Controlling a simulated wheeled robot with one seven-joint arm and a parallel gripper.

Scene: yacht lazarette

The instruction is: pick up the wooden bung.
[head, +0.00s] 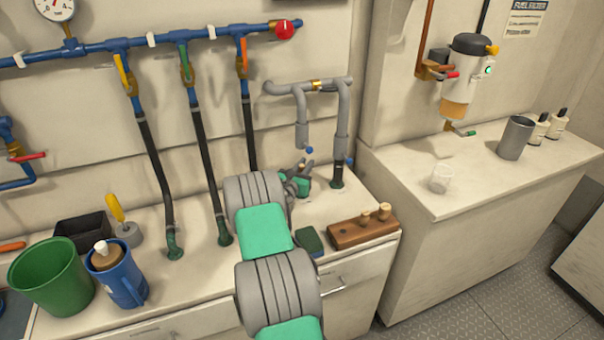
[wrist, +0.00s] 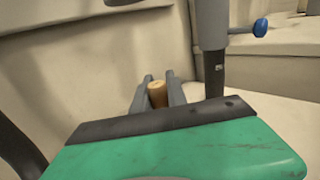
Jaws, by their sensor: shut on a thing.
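The wooden bung (wrist: 158,96) is light brown with a pale round top, and it sits between the two grey fingers of my gripper (wrist: 159,92) in the wrist view. My gripper is shut on it. In the head view my gripper (head: 304,170) is at the back of the counter, left of the grey drain pipe, and my arm hides part of it. Only a small bit of the bung shows there. I cannot tell whether the bung touches the counter.
A wooden block (head: 350,236) with pegs stands at the counter's front right, beside a dark green pad (head: 311,241). Grey pipes (head: 343,130) rise close to my gripper. Black hoses (head: 205,165), a blue jug (head: 121,279) and a green bucket (head: 50,282) are to the left.

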